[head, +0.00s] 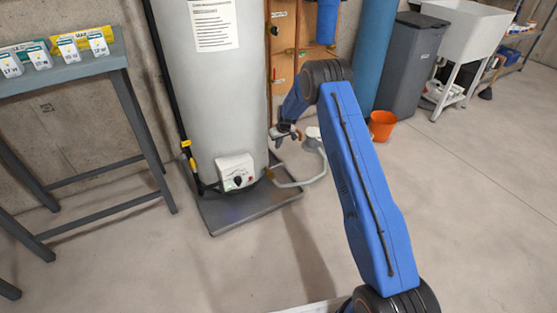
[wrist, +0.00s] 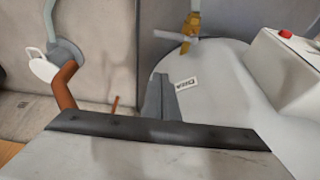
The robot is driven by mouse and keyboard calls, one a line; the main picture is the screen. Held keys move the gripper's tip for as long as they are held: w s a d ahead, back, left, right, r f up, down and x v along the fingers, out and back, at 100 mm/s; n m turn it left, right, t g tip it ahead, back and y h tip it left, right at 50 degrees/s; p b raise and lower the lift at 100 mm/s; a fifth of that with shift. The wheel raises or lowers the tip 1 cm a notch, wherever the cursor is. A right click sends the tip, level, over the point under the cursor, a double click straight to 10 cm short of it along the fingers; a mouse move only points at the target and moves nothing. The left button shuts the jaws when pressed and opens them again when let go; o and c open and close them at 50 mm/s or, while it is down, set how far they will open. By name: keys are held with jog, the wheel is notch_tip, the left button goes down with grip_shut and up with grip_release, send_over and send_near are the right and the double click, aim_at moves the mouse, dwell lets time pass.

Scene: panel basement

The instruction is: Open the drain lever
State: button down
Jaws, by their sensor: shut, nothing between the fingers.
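The drain valve (head: 269,173) is a small brass fitting low on the right side of the pale grey water heater (head: 215,90), with a pale hose (head: 305,183) leading from it. In the wrist view the brass valve (wrist: 191,24) is at the top, with a pale bar across it that looks like its lever (wrist: 176,37). A label reading "DRAIN" (wrist: 183,83) is on the tank beside it. My gripper (head: 288,132) is above the valve, to the right of the tank. In the wrist view its grey fingers (wrist: 161,82) are shut, empty and apart from the valve.
A white control box (head: 236,172) with a dark knob is on the tank front. A grey table (head: 75,75) is at left; an orange bucket (head: 382,125) is at right. The front floor is clear.

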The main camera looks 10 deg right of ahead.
notch_tip(320, 180, down, 10)
jog(key=shift+s, duration=0.25)
dwell(1.0)
